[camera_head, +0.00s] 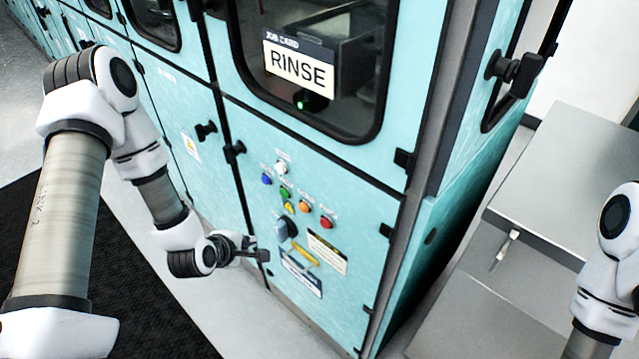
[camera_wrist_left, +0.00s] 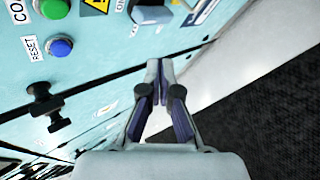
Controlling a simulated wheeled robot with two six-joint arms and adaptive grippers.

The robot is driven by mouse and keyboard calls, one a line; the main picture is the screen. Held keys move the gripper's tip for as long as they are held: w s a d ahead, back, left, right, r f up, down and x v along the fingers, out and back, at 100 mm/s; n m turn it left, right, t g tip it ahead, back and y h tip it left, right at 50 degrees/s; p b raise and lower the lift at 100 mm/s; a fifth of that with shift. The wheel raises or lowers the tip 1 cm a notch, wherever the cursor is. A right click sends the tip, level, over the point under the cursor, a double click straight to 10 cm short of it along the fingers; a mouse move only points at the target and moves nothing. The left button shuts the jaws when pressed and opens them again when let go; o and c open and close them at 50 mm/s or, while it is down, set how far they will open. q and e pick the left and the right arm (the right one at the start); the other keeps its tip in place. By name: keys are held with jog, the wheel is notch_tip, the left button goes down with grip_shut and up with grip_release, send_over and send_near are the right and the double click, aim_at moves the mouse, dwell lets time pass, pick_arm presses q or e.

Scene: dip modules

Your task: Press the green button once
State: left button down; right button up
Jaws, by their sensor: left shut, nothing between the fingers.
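The green button (camera_head: 285,194) is on the teal cabinet's control panel, between the blue button (camera_head: 267,178) and the orange button (camera_head: 304,207). In the left wrist view the green button (camera_wrist_left: 53,8) is partly cut off at the top left edge, near the blue button (camera_wrist_left: 61,47), which is labelled RESET. My left gripper (camera_head: 265,256) is shut and empty, below and left of the green button in the head view. In the left wrist view its fingertips (camera_wrist_left: 158,66) meet and are apart from the buttons. My right gripper is out of view.
A red button (camera_head: 326,222), a white button (camera_head: 281,167) and a dark rotary knob (camera_head: 287,227) share the panel. Black latches (camera_head: 234,151) stick out at the door edge. A RINSE card (camera_head: 298,70) hangs on the window above. A grey table (camera_head: 570,170) stands at the right.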

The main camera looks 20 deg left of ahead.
aim_at(284, 193)
pick_arm(q)
notch_tip(284, 193, up, 5)
jog(key=w+a+n+p, duration=0.1)
jog(key=a, duration=0.1)
jog(key=w+d+b, duration=0.3)
jog(key=w, duration=0.5)
jog(key=shift+w+d+f+t, duration=0.15)
jog(key=shift+w+d+t, duration=0.15)
jog(key=shift+w+t, duration=0.1)
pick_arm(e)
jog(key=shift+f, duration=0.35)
pick_arm(q)
jog(key=shift+w, duration=0.1)
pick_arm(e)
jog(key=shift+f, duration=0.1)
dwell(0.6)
pick_arm(q)
jog(key=shift+w+d+b, duration=0.2)
jog(key=shift+w+b, duration=0.05)
jog(key=shift+b, duration=0.1)
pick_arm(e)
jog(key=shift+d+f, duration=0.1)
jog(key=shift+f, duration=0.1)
